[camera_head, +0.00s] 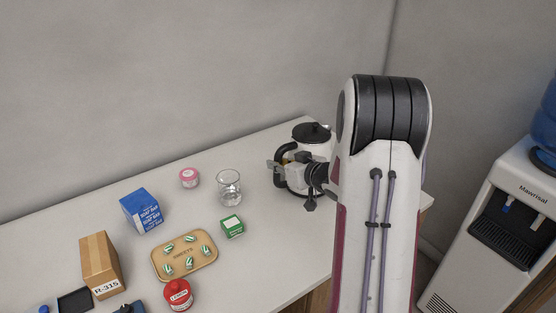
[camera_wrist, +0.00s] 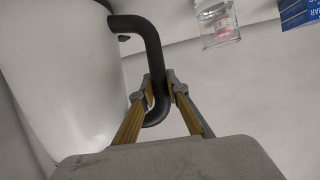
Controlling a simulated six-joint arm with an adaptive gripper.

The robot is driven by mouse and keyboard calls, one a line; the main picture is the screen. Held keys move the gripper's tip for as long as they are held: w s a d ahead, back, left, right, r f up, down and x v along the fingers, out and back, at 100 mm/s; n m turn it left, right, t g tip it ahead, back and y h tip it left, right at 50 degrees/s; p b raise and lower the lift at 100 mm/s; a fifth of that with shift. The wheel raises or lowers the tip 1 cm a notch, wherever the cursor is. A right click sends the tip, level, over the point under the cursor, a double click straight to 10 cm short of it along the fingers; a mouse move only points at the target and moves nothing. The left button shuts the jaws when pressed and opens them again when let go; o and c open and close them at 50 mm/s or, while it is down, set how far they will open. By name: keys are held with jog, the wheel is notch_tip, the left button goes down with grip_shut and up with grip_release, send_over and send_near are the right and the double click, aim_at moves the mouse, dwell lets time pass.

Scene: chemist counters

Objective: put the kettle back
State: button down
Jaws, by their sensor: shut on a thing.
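A white kettle (camera_head: 322,150) with a black lid stands at the right end of the white counter, partly hidden behind my arm. Its white body (camera_wrist: 62,75) fills the left of the wrist view. My gripper (camera_head: 280,167) is at the kettle's left side, at its black handle (camera_head: 281,152). In the wrist view the two fingers of my gripper (camera_wrist: 160,88) are shut on the lower part of the black handle (camera_wrist: 150,45). The kettle looks upright on a dark round base; whether it is seated there or slightly raised I cannot tell.
A drinking glass (camera_head: 229,187), a pink jar (camera_head: 189,178) and a green box (camera_head: 232,227) stand left of the kettle. Farther left are a blue box (camera_head: 141,211), a tray of sweets (camera_head: 166,262), a red jar (camera_head: 178,294) and a brown box (camera_head: 100,264). A water dispenser (camera_head: 505,215) stands at the right.

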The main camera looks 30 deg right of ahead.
dwell(0.4)
jog(key=c, duration=2)
grip_release()
jog(key=shift+f, duration=0.15)
jog(key=shift+v, duration=6.1)
